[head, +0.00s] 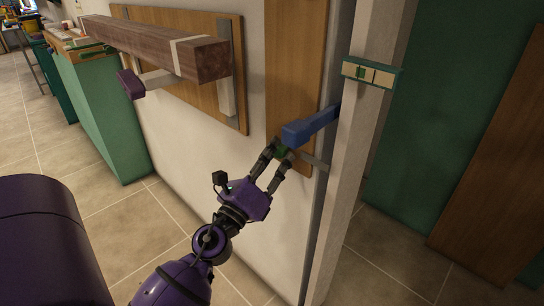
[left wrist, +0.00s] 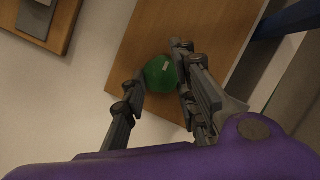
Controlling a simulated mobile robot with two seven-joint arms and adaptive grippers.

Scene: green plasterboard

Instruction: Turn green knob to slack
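The green knob (head: 281,149) is on a wooden board (head: 290,85) on the wall, beneath a blue lever-like bar (head: 311,126). In the head view it is mostly hidden by my fingers. My left gripper (head: 277,155) reaches up to it from below. The fingers are spread about the knob's width; firm contact on both sides cannot be told. My right gripper is not in view.
A pale post (head: 352,150) stands just right of the knob, with a small green-framed plate (head: 372,74) on it. A thick brown beam (head: 150,45) on brackets juts out at upper left. Tiled floor (head: 110,215) is open at left.

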